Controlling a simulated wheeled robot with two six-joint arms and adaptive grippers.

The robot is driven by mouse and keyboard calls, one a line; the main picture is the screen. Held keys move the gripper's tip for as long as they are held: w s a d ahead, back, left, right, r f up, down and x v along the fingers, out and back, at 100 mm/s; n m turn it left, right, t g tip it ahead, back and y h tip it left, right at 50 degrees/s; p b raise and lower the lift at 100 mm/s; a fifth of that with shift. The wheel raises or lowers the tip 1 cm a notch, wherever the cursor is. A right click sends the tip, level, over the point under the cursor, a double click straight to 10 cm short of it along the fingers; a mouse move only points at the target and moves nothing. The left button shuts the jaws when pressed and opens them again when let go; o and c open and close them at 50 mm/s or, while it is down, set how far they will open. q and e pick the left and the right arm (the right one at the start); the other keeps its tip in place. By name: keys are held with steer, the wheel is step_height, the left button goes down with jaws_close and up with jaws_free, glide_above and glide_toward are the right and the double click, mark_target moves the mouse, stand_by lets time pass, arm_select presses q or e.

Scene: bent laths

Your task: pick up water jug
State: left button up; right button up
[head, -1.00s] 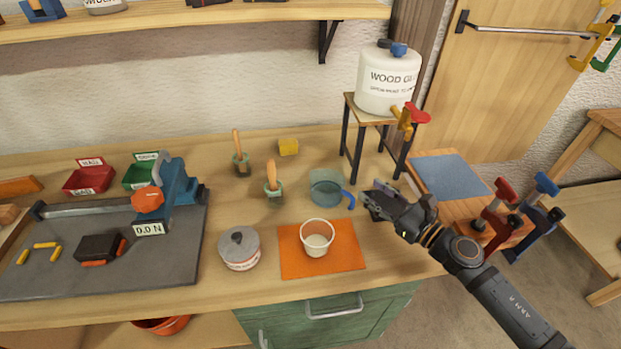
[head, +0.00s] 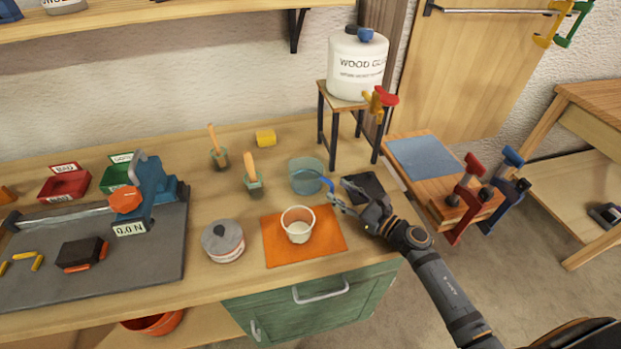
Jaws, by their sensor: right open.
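The water jug (head: 305,178) is a clear, teal-tinted vessel with a blue handle on its right side. It stands upright on the workbench, behind the orange mat. My right gripper (head: 338,192) is open, with its fingers pointing left at the jug's blue handle. The fingertips are very close to the handle; I cannot tell whether they touch it. Nothing is visibly held. My left gripper is not in view.
A white cup (head: 298,225) stands on the orange mat (head: 330,240), just in front of the jug. A lidded tin (head: 223,241) and brush pots (head: 253,183) are to the left. A stool (head: 345,103) holding a glue container (head: 357,68) rises behind.

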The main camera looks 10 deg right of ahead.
mark_target(333, 187)
steer(key=p+x, duration=0.1)
steer(key=x, duration=0.3)
steer(key=shift+w+a, duration=0.1)
steer(key=shift+a, duration=0.05)
steer(key=shift+r, duration=0.1)
jaws_close()
